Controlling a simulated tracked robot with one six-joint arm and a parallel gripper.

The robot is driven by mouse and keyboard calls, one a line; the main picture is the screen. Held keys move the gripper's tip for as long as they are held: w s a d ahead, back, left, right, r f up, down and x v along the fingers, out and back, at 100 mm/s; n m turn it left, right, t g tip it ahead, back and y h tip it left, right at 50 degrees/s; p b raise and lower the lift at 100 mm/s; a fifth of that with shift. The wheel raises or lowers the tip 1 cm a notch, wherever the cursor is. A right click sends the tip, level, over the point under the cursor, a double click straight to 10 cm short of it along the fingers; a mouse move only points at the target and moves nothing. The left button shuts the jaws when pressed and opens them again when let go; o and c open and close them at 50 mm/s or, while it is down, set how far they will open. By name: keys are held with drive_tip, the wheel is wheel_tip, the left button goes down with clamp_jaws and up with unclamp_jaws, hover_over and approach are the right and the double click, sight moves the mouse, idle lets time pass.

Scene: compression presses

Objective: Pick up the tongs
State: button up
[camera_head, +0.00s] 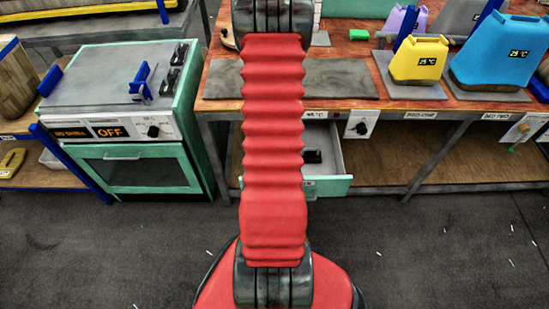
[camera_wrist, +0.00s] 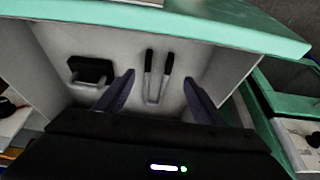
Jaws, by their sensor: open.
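The tongs (camera_wrist: 148,64) lie in an open drawer in the wrist view, with two dark handles and a pale metal U-shaped bend between them. My gripper (camera_wrist: 159,77) is open, its two dark fingers spread to the left and right of the tongs. Nothing is between the fingers in their grip. I cannot tell how high the fingers are above the drawer floor. The drawer (camera_wrist: 205,25) has a white inside and a green front edge. In the head view the drawer (camera_head: 325,186) stands out under the bench, partly hidden by my red arm, and the tongs do not show.
A dark block-like object (camera_wrist: 92,70) lies in the drawer left of the tongs; the drawer walls are close around my fingers. In the head view, a green stove (camera_head: 150,165) stands left. Yellow (camera_head: 418,62) and blue (camera_head: 500,55) containers stand on the bench.

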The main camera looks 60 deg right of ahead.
drive_tip(key=shift+d+f, duration=0.1)
drive_tip(key=shift+f, duration=0.05)
drive_tip(key=shift+s+x, duration=0.15)
drive_tip(key=shift+x, duration=0.65)
drive_tip(key=shift+s+x, duration=0.1)
drive_tip(key=shift+x, duration=1.7)
drive_tip(key=shift+c, duration=0.5)
drive_tip(key=c, duration=1.1)
